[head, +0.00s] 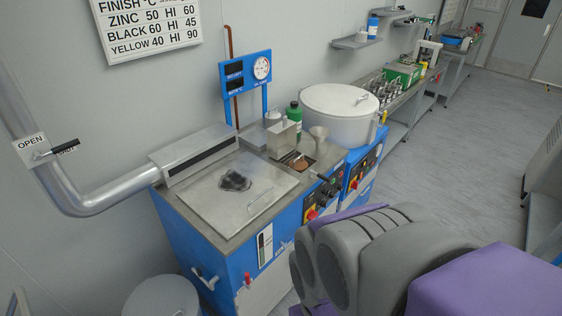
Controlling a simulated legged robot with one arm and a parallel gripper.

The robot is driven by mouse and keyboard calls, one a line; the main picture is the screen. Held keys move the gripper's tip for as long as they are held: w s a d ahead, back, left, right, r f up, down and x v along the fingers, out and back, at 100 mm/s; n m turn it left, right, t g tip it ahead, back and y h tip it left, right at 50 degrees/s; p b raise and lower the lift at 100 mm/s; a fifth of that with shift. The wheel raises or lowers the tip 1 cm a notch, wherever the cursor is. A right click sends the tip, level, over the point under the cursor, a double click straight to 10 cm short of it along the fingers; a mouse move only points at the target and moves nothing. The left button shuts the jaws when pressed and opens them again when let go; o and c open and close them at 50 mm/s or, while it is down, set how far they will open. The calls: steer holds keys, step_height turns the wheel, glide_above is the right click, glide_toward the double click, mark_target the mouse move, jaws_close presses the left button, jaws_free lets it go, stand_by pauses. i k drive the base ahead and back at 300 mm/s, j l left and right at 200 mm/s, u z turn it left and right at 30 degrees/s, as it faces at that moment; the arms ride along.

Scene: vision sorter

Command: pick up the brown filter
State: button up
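A small brown item (300,164) shows in a square opening in the steel top of the blue machine, beside a metal box. It is the only clearly brown thing on that top; it is too small to tell for sure that it is the filter. Part of it may be hidden by the opening's edges. Grey and purple parts of my arm fill the lower right. My gripper's fingers do not show.
The blue machine (232,267) has a steel lid (225,206) with a dark patch. A white round tub (340,112), a green bottle (294,113) and a funnel-like cup (318,137) stand nearby. A metal drum (160,298) is at lower left. Grey floor (455,150) lies open at right.

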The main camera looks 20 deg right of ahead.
mark_target(300, 165)
steer(key=i+l+u, duration=0.15)
steer(key=i+l, duration=0.45)
steer(key=i+l+u, duration=0.2)
steer(key=i+l, duration=0.35)
steer(key=l, duration=0.15)
